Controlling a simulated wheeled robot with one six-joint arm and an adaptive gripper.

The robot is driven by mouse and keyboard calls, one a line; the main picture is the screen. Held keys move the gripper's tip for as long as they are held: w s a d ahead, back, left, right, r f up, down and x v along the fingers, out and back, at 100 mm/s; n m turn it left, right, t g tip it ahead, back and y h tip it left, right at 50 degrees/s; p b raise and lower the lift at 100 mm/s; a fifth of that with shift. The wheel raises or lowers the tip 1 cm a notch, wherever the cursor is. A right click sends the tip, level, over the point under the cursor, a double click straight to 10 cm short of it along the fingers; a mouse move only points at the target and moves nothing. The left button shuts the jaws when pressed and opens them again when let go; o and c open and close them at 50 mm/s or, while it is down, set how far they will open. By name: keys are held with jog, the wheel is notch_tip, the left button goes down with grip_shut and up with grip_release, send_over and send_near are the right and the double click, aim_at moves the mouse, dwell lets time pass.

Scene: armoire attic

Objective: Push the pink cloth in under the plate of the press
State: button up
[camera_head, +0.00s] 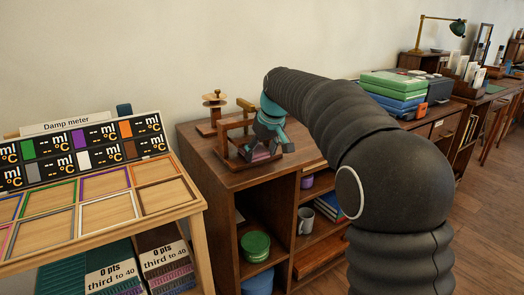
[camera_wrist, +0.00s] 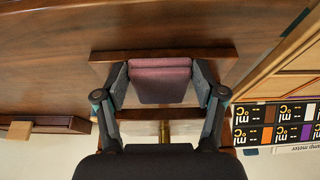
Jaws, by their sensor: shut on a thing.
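The pink cloth (camera_wrist: 160,80) is a folded, dull pink pad between the two fingers of my gripper (camera_wrist: 160,72) in the wrist view. The fingers touch its left and right sides. In the head view a little of the cloth (camera_head: 260,155) shows low under my gripper (camera_head: 268,146), inside the press. The press (camera_head: 222,142) is a small wooden frame standing on the dark wooden cabinet top. Its plate is hidden or cannot be told apart, so I cannot tell whether the cloth lies under it. In the wrist view a wooden bar (camera_wrist: 110,56) crosses just beyond the fingertips.
The damp meter rack (camera_head: 100,205) stands at the left. Stacked green and blue cases (camera_head: 393,88) lie farther right. The front of the cabinet top (camera_head: 215,168) is bare.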

jog(key=shift+w+a, duration=0.3)
jog(key=shift+a, duration=0.25)
jog(key=shift+r, duration=0.1)
jog(key=o, duration=1.2)
jog(key=shift+a, duration=0.1)
jog(key=shift+r, duration=0.1)
jog(key=shift+w+d, duration=0.1)
jog(key=shift+d, duration=0.15)
jog(key=shift+r, duration=0.3)
jog(key=v, duration=1.1)
jog(key=shift+s, duration=0.3)
